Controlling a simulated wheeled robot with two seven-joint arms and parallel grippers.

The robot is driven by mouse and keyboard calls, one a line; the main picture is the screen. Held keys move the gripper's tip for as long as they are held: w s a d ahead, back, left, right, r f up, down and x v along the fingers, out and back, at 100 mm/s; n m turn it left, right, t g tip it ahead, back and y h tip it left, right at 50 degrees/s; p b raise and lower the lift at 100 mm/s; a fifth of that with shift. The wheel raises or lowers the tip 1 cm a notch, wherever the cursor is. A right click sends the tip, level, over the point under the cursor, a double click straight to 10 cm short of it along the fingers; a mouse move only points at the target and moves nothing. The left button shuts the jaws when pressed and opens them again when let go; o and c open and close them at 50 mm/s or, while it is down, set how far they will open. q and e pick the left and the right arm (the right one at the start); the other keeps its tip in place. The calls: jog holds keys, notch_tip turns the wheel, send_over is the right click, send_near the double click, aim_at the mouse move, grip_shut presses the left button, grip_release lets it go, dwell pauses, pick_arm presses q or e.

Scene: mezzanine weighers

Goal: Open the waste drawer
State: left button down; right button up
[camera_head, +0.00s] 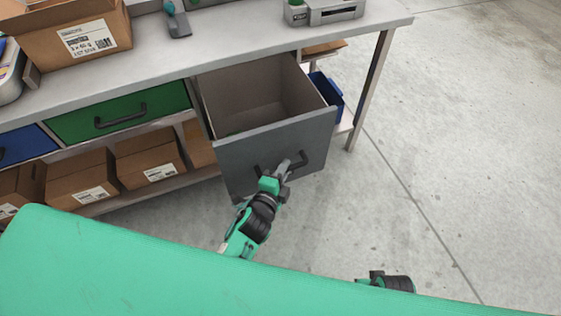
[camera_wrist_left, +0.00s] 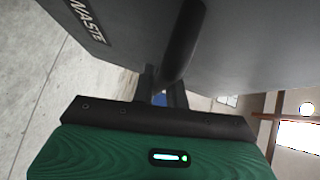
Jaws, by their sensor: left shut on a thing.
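The waste drawer (camera_head: 238,163) has a grey front and stands well out from under the bench, its box open at the top and mostly bare inside. Its dark bar handle (camera_head: 322,148) is on the front. My left gripper (camera_head: 287,168) is at the handle, shut on it. In the left wrist view the grey drawer front (camera_wrist_left: 120,42) fills the top, with a "WASTE" label (camera_wrist_left: 87,20). The dark handle (camera_wrist_left: 182,42) runs down to my fingers (camera_wrist_left: 161,88). My right gripper does not show; only part of that arm shows at the bottom.
The grey bench (camera_head: 215,47) holds an open carton (camera_head: 70,42) and a grey device (camera_head: 325,10). A closed green drawer (camera_head: 120,113) and a blue drawer (camera_head: 25,145) are left of the waste drawer. Cartons (camera_head: 148,155) line the lower shelf. The floor (camera_head: 450,140) at right is clear.

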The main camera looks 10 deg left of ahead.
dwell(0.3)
pick_arm(q)
jog(key=c, duration=1.4)
grip_release()
jog(key=shift+s, duration=0.15)
jog(key=v, duration=1.3)
jog(key=shift+s, duration=0.3)
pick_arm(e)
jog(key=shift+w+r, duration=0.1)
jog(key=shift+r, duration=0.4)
